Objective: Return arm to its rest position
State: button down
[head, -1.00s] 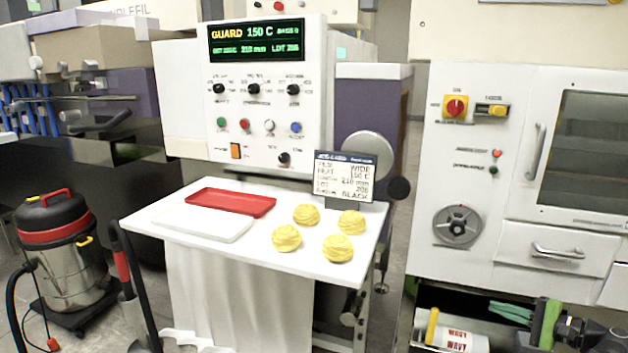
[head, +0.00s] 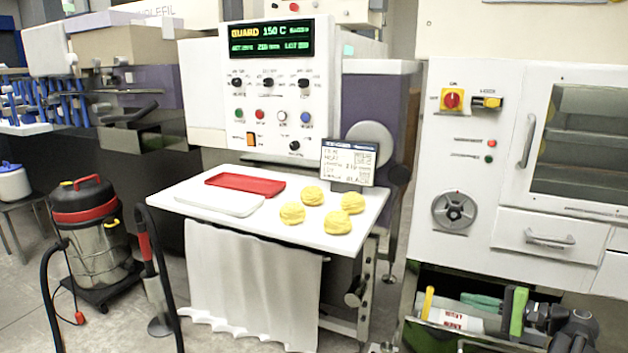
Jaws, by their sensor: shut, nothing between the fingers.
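The white work table (head: 350,241) of the checkweigher stands in the middle. On it lie a red tray (head: 245,185), a white tray (head: 220,203) and several yellow round pieces (head: 312,196). The control panel (head: 272,90) with a lit green and yellow display rises behind the table.
A red and black vacuum cleaner (head: 92,235) stands on the floor at left, its hose and wand (head: 150,265) near the table's left side. A sign (head: 348,163) stands at the table's back right.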

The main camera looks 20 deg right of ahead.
jog(key=w+a+f+n+g+y+b, duration=0.1)
jog(key=w+a+f+n+g, duration=0.3)
jog(key=a, duration=0.6)
jog(key=w+a+f+g+y+b, duration=0.1)
jog(key=w+a+f+y+b, duration=0.1)
jog(key=w+a, duration=0.6)
jog(key=w+a+f+n+g+y+b, duration=0.1)
jog(key=w+a+f+n+g, duration=0.2)
jog(key=a, duration=1)
jog(key=s+a+f+n+g+h+b, duration=0.2)
jog(key=a+f+n+g+h, duration=0.15)
jog(key=a+f, duration=0.6)
jog(key=s+a+f+n+g+h+b, duration=0.1)
jog(key=s+a+f+n+g+h, duration=0.45)
jog(key=a, duration=0.75)
jog(key=w+d+t+h+p, duration=0.2)
jog(key=w+d+t+h, duration=0.1)
jog(key=d, duration=0.5)
notch_tip(320, 180, up, 36)
jog(key=p, duration=3.6)
jog(key=shift+s+a, duration=0.15)
jog(key=shift+a, duration=0.05)
